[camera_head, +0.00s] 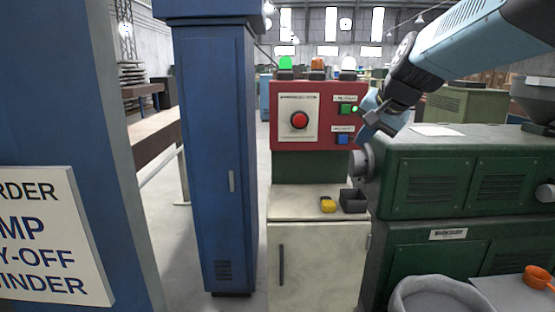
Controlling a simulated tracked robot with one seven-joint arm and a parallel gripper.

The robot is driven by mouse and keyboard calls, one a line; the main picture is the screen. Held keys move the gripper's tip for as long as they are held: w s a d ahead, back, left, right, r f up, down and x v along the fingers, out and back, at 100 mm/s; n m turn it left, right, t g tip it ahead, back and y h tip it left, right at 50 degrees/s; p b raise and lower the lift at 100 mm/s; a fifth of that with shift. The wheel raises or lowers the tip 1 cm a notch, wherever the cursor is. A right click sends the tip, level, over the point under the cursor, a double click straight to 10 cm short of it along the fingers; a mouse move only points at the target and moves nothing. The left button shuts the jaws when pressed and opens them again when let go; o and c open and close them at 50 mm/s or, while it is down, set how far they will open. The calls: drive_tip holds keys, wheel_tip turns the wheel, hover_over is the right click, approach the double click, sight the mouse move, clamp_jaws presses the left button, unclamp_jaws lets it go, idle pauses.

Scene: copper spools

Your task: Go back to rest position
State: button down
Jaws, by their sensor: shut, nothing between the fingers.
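My arm reaches in from the upper right. My gripper (368,130) is shut and empty. In the picture it sits at the right edge of the red control panel (318,134), close to its green button (343,108) and blue button (342,139). I cannot tell whether it touches the panel. The panel also has a large red push button (299,120) on a pale plate. On top are a lit green lamp (286,63), an orange lamp (317,63) and a white lamp (348,63).
A pale cabinet (300,255) under the panel bears a yellow object (328,204) and a dark open box (354,201). A green machine (445,185) stands right, with a grey bin (440,292) and an orange scoop (538,280) in front. A blue cabinet (218,160) stands left.

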drive_tip(key=s+d+f+n+g+h, duration=0.1)
drive_tip(key=s+f+n, duration=0.2)
drive_tip(key=s, duration=0.7)
drive_tip(key=s+d+f+n+h, duration=0.1)
drive_tip(key=s+f+n, duration=0.2)
drive_tip(key=s+f, duration=0.3)
drive_tip(key=s, duration=0.3)
drive_tip(key=shift+s+d+g+h, duration=0.3)
drive_tip(key=shift+s+d+g, duration=0.05)
drive_tip(key=shift+s+g, duration=0.05)
